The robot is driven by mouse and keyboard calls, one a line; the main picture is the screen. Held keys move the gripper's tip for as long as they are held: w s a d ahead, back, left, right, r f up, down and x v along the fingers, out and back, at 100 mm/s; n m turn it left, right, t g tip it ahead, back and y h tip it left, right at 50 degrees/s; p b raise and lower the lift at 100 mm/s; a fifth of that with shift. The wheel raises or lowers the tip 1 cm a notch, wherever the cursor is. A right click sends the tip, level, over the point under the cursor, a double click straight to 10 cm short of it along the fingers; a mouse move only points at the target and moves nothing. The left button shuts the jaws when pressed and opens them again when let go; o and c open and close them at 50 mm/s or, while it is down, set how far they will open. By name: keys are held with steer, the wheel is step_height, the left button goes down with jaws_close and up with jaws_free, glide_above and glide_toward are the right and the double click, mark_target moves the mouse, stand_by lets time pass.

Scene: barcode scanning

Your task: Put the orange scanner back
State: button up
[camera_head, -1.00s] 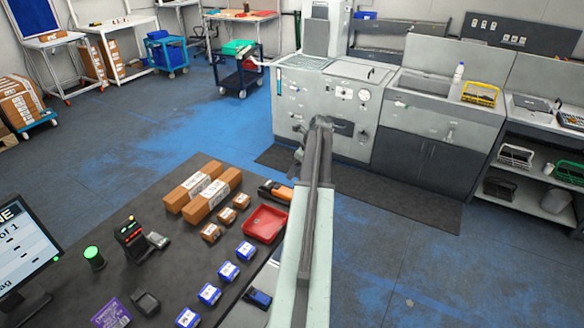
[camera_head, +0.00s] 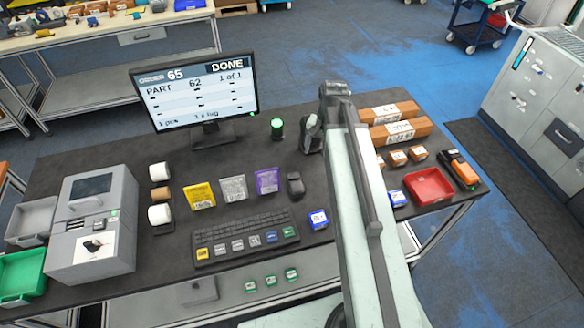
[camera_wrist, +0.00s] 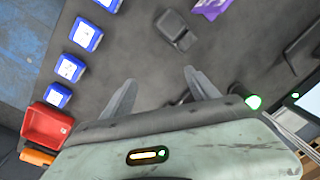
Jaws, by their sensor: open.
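The orange scanner (camera_head: 460,170), orange and black, lies at the right end of the dark table, just right of the red tray (camera_head: 428,187). In the wrist view a bit of orange (camera_wrist: 37,158) shows at the lower left edge beside the red tray, partly cut off. My gripper (camera_wrist: 159,80) is open with nothing between its fingers, above the dark tabletop. A dark grey device (camera_wrist: 178,30) lies beyond the fingertips. In the head view my arm hides part of the table, and I cannot make out the fingers there.
A monitor (camera_head: 195,92) reading DONE stands at the back. A green-topped beacon (camera_head: 277,128), keyboard (camera_head: 246,238), colored packets, small blue boxes (camera_head: 318,218) and long brown cartons (camera_head: 400,130) share the table. A grey printer-like machine (camera_head: 93,220) stands left.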

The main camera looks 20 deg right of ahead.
steer(key=s+a+n, duration=0.4)
steer(key=a+n, duration=0.3)
steer(key=a, duration=0.5)
steer(key=shift+a+n+g+h, duration=0.25)
steer(key=shift+n+g+h, duration=0.05)
steer(key=shift+n+h, duration=0.1)
stand_by(0.9)
